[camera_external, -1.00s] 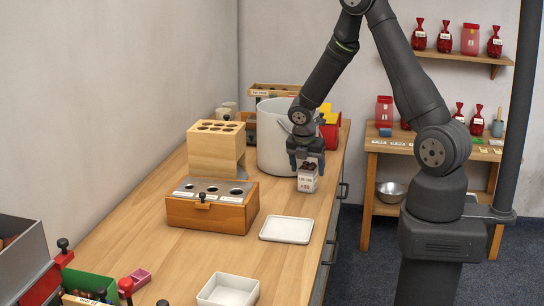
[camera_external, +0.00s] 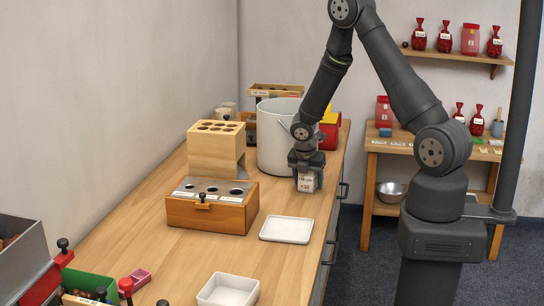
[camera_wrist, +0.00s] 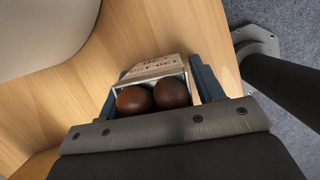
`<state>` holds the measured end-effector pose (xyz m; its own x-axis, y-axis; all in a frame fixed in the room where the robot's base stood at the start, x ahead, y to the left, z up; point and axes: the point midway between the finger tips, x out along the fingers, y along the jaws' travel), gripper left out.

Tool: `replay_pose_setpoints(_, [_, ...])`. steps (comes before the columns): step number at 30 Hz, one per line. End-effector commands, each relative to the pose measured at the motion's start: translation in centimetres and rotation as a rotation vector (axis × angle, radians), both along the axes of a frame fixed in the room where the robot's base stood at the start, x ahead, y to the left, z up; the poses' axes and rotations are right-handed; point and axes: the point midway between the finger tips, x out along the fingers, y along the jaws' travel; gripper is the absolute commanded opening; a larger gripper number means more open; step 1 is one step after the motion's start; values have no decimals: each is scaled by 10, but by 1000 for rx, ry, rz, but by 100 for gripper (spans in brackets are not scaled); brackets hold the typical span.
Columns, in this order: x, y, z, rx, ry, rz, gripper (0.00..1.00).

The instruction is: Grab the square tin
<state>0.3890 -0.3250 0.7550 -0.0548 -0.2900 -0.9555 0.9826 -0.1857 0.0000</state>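The square tin (camera_external: 306,182) is a small pale box with printed labels. It stands upright on the right part of the wooden counter, in front of the large white pot. In the wrist view the tin (camera_wrist: 152,72) is open at the top, with two brown chestnuts (camera_wrist: 154,96) showing inside. My gripper (camera_external: 306,175) is lowered over it from above. In the wrist view my gripper's fingers (camera_wrist: 158,82) stand on both sides of the tin, with a narrow gap seeming to show on the right. The gripper hides the tin's upper part in the external view.
The white pot (camera_external: 281,135) stands close behind and left of my gripper. A wooden box with holes in its metal top (camera_external: 212,207) is to the left. A flat white tray (camera_external: 287,229) lies in front. The counter's right edge (camera_external: 329,220) is close to the tin.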

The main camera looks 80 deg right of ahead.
Motion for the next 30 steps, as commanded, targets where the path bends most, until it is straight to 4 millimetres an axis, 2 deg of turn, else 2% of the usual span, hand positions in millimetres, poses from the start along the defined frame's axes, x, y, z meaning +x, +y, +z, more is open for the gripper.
replay_pose_setpoints(1, [0,0,0,0,0,0,51])
replay_pose_setpoints(6, [0,0,0,0,0,0,22])
replay_pose_setpoints(17, [0,0,4,0,-1,0,22])
replay_pose_setpoints(23, [1,0,23,-1,-2,0,22])
replay_pose_setpoints(26, [1,-1,39,-3,-3,-1,22])
replay_pose_setpoints(27, [-2,-2,46,-3,-4,-3,22])
replay_pose_setpoints(30, [-27,-10,58,-2,-1,-5,22])
